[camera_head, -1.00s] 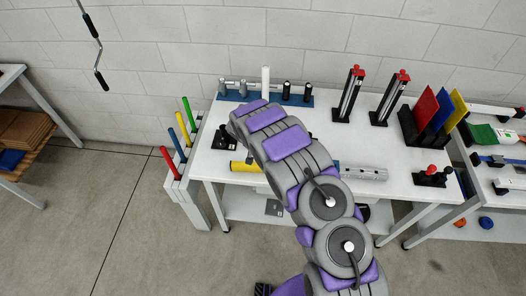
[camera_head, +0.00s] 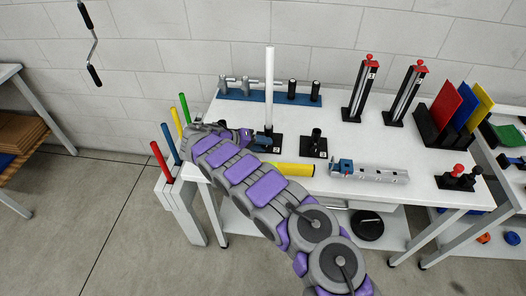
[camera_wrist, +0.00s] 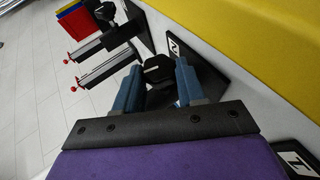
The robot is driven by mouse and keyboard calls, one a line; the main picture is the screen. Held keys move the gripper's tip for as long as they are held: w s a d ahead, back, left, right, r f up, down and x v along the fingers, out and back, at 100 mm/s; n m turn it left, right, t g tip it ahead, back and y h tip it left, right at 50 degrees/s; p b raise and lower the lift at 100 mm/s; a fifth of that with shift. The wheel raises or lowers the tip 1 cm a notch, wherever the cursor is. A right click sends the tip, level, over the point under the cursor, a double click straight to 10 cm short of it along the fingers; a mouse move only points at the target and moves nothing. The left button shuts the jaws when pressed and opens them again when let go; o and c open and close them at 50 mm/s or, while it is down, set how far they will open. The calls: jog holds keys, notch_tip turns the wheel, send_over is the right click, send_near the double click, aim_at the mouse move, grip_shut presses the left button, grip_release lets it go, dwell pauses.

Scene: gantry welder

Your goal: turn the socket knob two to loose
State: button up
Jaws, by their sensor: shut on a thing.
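The black socket knob two (camera_wrist: 157,69) sits on a black base plate marked 2 (camera_wrist: 174,46) in the wrist view. My gripper (camera_wrist: 159,84) has its two blue fingers shut on this knob, one on each side. In the head view my gripper (camera_head: 257,137) reaches in from the left, low over the bench, to a black numbered base (camera_head: 277,149). The knob is largely hidden there by the fingers. A plate marked 1 (camera_wrist: 298,158) lies close to my palm in the wrist view. Another black socket (camera_head: 314,143) stands just right of my gripper.
A white rod (camera_head: 269,85) stands upright close by my gripper. A yellow cylinder (camera_head: 294,169) and a grey perforated bar (camera_head: 370,173) lie along the front of the bench. A blue rack (camera_head: 235,95) and two tall posts with red tops (camera_head: 361,88) stand behind.

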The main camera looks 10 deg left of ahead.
jog(key=shift+a+f+n+t+h+b, duration=0.3)
jog(key=shift+f+n+h+b, duration=0.15)
jog(key=shift+h+b, duration=0.5)
jog(key=shift+d+r+h, duration=0.1)
jog(key=shift+h, duration=0.35)
jog(key=o, duration=1.1)
jog(key=shift+w+a, duration=0.1)
jog(key=shift+a, duration=0.1)
jog(key=shift+c, duration=0.2)
jog(key=shift+d, duration=0.1)
jog(key=shift+d+r, duration=0.1)
